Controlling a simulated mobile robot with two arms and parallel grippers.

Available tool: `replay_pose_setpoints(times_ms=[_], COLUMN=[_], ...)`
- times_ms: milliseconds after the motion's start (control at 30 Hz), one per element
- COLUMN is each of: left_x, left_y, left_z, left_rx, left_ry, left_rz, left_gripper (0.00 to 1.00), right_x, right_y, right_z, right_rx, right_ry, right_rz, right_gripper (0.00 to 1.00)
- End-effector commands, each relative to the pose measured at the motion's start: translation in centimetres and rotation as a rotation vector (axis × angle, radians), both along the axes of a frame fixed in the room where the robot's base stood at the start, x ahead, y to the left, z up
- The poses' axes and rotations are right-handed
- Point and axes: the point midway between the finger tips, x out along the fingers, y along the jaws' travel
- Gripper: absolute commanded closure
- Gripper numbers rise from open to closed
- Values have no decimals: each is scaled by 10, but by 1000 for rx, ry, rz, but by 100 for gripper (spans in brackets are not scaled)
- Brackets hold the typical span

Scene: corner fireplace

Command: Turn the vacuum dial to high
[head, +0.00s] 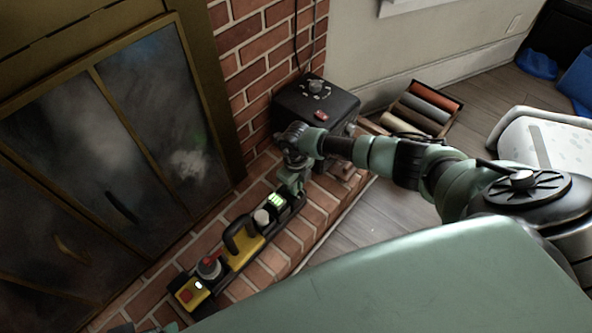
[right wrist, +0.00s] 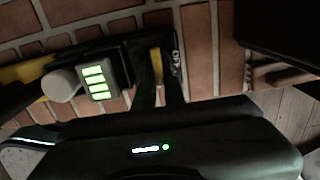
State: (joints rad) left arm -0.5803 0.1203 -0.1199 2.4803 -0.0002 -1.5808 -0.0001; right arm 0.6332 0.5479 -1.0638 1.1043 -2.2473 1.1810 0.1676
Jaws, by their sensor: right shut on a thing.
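A long black panel (head: 217,280) lies on the brick hearth. It carries a red-topped button, a yellow handle (head: 243,243), a pale round knob (head: 261,217) and a green-lit bar display (head: 277,200), also seen in the right wrist view (right wrist: 97,82). My right gripper (head: 294,190) is at the panel's far end, shut on a narrow yellow piece (right wrist: 156,62) between its fingers. I cannot tell whether this piece is the vacuum dial. A black box (head: 290,100) with a round dial (head: 316,87) and red switch on top stands behind. Small teal parts at the bottom left may be my left gripper.
A glass-doored fireplace (head: 150,110) stands at the left, close to the panel. A brick wall (head: 260,45) rises behind the black box. A tray of coloured rolls (head: 422,105) lies at the right. Grey floor (head: 375,222) is free beside the hearth.

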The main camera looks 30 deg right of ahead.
Motion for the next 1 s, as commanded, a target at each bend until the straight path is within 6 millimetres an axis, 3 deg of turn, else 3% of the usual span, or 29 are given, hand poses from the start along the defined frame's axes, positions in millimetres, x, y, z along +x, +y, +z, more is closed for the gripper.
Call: replay_pose_setpoints(times_ms=[267,300,367,700,900,1000], left_x=[0,0,0,0,2,9], left_y=[0,0,0,0,0,-2], left_z=[0,0,0,1,9,-16], left_rx=[0,0,0,0,-1,-2], left_ry=[-1,-1,-1,-1,-1,13], left_rz=[0,0,0,0,0,-1], left_gripper=[23,23,23,23,23,23], right_x=[1,1,1,1,1,1], right_y=[1,1,1,0,0,-1], right_z=[0,0,0,3,32,45], right_rx=[2,2,2,2,0,0], right_ry=[-3,-3,-3,-2,-4,-3], right_rz=[-2,-1,-1,0,1,1], right_gripper=[100,81,67,67,67,67])
